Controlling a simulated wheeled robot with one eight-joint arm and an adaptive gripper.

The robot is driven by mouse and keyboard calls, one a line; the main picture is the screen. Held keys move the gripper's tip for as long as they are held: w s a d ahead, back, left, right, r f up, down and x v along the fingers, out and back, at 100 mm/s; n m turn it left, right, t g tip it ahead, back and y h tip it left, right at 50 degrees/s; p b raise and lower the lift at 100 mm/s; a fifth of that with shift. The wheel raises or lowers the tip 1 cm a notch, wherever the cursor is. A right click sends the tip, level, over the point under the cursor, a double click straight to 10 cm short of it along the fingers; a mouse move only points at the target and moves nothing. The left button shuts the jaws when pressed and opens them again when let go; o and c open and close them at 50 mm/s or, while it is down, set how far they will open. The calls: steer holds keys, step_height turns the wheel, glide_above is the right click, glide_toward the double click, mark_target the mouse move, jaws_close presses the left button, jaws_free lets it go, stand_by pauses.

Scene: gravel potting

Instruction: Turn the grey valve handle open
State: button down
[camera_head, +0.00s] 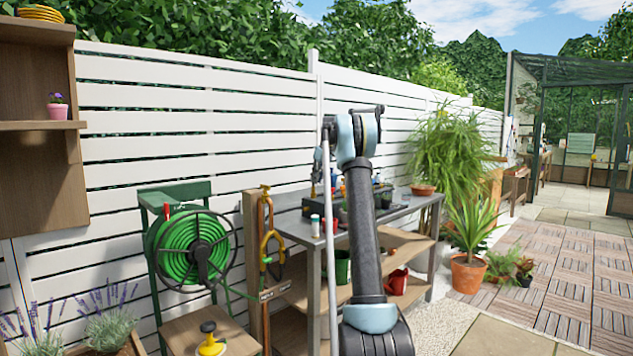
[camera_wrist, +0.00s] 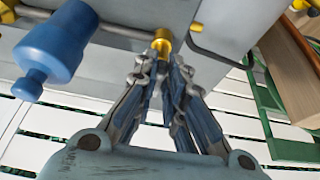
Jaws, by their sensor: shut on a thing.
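In the wrist view my gripper (camera_wrist: 163,62) has its fingers drawn together at a small brass-yellow fitting (camera_wrist: 162,40) on a thin pipe (camera_wrist: 125,30). They are shut on what seems to be the grey valve handle at that fitting. The fingers hide most of it, so its angle cannot be told. A dark bent bar (camera_wrist: 222,61) runs to the right of the fitting, along a pale grey box-like surface (camera_wrist: 222,22).
A blue cylinder with a knob (camera_wrist: 62,42) hangs close to the left of my fingers. In the head view, a grey-topped workbench (camera_head: 395,211) stands behind my arm, with a green hose reel (camera_head: 197,249) to its left. A white slatted fence (camera_head: 215,130) runs behind; paving is open at right.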

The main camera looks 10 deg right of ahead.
steer(key=shift+d, duration=0.15)
steer(key=c, duration=1.7)
jaws_free()
steer(key=shift+w, duration=0.1)
steer(key=shift+o, duration=0.2)
steer(key=shift+r, duration=0.1)
steer(key=v, duration=1.1)
steer(key=shift+r, duration=0.35)
